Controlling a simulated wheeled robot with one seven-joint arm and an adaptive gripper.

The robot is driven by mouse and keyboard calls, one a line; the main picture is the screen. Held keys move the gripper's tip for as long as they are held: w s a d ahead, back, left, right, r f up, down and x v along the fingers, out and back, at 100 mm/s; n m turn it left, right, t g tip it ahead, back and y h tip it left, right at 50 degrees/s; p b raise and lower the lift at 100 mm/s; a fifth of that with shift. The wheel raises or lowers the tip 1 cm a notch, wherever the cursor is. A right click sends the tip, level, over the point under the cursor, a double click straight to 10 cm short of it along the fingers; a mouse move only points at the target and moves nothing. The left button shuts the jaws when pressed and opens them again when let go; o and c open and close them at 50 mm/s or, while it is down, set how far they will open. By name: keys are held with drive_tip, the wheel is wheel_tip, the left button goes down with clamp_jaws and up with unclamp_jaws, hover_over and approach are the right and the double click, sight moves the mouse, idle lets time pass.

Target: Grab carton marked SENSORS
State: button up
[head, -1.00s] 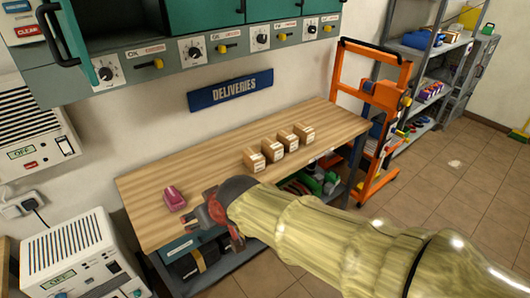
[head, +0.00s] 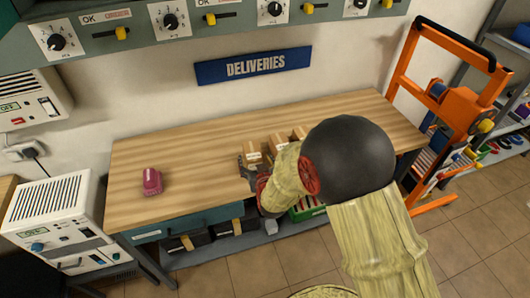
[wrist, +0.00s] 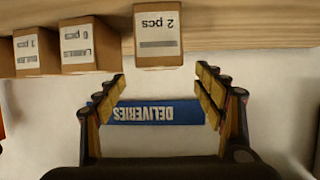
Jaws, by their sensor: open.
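Small brown cartons with white labels stand in a row on the wooden table. In the wrist view, which is upside down, one carton (wrist: 158,35) reads "2 pcs"; its name line is too blurred to read. Beside it are a carton (wrist: 90,45) reading LABELS, 6 pcs, and another (wrist: 36,50) with an unclear name. I cannot make out SENSORS on any. My gripper (wrist: 161,92) is open and empty, apart from the cartons. In the head view my gripper (head: 248,182) is at the table's front edge by the leftmost carton (head: 252,152); my arm hides part of the row.
A pink object (head: 152,182) lies on the left of the table (head: 200,160). A blue DELIVERIES sign (head: 254,65) hangs on the wall behind. An orange trolley (head: 450,100) stands at the right. The table's back strip is clear.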

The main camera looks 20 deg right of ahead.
sight(253, 151)
drive_tip(key=shift+w+d+f, duration=0.15)
drive_tip(key=shift+w+d, duration=0.05)
drive_tip(key=shift+w, duration=0.1)
drive_tip(key=b+x, duration=0.1)
drive_tip(key=x, duration=0.6)
drive_tip(key=shift+w+a+b, duration=0.1)
drive_tip(key=shift+w+b, duration=0.15)
drive_tip(key=shift+b, duration=0.1)
drive_tip(key=shift+c, duration=1.3)
drive_tip(key=c, duration=1.1)
drive_tip(key=shift+r, duration=0.2)
drive_tip(key=shift+c, duration=0.3)
